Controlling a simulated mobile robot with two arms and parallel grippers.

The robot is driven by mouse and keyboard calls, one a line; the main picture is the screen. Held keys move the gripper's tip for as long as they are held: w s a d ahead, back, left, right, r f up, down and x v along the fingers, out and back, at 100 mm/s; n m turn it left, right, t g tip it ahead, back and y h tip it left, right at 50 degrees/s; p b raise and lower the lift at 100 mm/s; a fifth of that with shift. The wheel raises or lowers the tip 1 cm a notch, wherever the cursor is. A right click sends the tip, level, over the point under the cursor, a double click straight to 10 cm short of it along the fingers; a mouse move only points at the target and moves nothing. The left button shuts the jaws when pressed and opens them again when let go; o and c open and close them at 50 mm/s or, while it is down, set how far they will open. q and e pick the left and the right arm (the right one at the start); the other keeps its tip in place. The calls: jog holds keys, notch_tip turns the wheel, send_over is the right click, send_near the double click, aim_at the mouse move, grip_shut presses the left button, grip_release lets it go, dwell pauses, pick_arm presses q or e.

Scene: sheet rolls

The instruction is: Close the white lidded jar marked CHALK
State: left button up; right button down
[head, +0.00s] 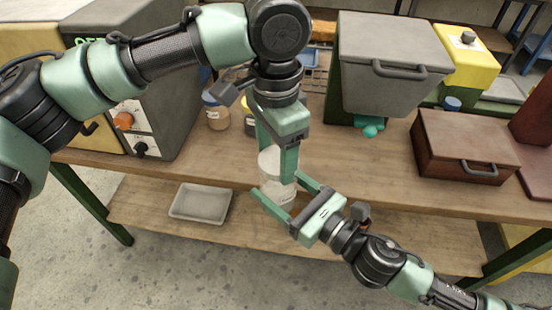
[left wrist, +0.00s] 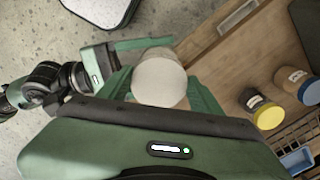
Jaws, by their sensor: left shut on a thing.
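The white jar (head: 284,194) is in front of the bench edge, with a label too small to read. Its pale round lid (head: 268,160) faces up; it also shows in the left wrist view (left wrist: 158,80). My left gripper (head: 276,168) points down from above, shut on the lid with one finger on each side. My right gripper (head: 275,182) comes in from the lower right, its fingers on both sides of the jar body, shut on it. Lid and body look in line, but the fingers hide the seam, so I cannot tell whether the lid is fully seated.
The wooden bench (head: 375,180) has free room right of the jar. Behind are small jars (head: 217,118), a grey bin (head: 390,90) and a brown box (head: 462,150). A grey tray (head: 200,203) lies on the lower shelf.

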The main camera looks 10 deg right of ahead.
aim_at(278, 189)
pick_arm(q)
jog(key=shift+f, duration=0.95)
jog(key=shift+f, duration=0.55)
